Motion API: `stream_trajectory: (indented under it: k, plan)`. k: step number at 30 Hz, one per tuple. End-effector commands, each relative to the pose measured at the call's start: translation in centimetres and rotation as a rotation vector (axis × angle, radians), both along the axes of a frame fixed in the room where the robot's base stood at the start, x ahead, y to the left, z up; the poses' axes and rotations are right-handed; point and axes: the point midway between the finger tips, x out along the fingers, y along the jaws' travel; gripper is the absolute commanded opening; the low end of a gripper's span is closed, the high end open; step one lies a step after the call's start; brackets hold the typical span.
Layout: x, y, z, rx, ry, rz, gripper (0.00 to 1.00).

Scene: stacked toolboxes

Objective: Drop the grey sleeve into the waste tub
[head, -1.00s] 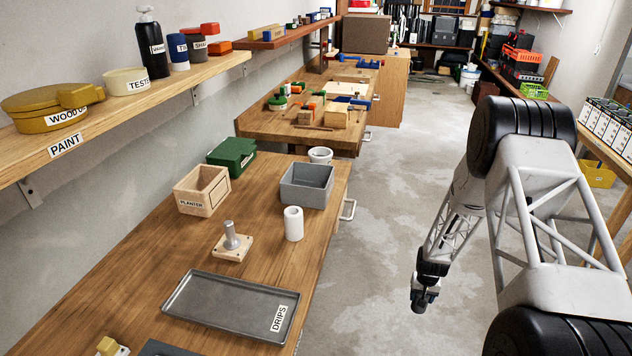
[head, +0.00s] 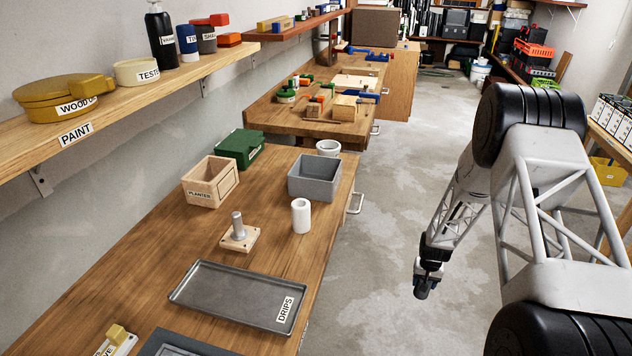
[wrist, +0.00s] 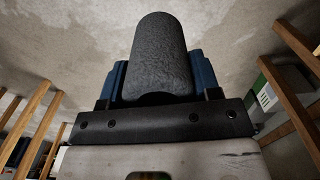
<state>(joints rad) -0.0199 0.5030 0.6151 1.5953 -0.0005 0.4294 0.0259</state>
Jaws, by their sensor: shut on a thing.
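My gripper (head: 428,274) hangs over the floor to the right of the bench. It is shut on the dark grey sleeve (wrist: 160,50), which sticks out past the blue fingers in the wrist view. In the head view the sleeve (head: 425,289) is a small dark shape at the end of the arm. An open grey box (head: 314,188) stands on the near bench to the left of my gripper. No label shows on it, so I cannot tell whether it is the waste tub.
The near bench (head: 150,300) also holds a wooden planter (head: 201,194), a green box (head: 238,150), a white cylinder (head: 301,217), a peg on a base (head: 239,232) and a DRIPS tray (head: 230,290). Open floor (head: 385,215) lies between bench and arm.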

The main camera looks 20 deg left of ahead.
Motion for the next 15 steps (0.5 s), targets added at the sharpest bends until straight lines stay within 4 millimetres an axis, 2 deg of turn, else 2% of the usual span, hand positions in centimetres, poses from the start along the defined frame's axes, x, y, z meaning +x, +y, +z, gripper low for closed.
stream_trajectory:
  k: [8, 15]
  plan:
    - [4.7, 4.3, 5.8, 0.0, -0.005, -0.012, 0.29]
    - [8.5, 8.8, 11.9, 0.001, -0.005, -0.026, 0.29]
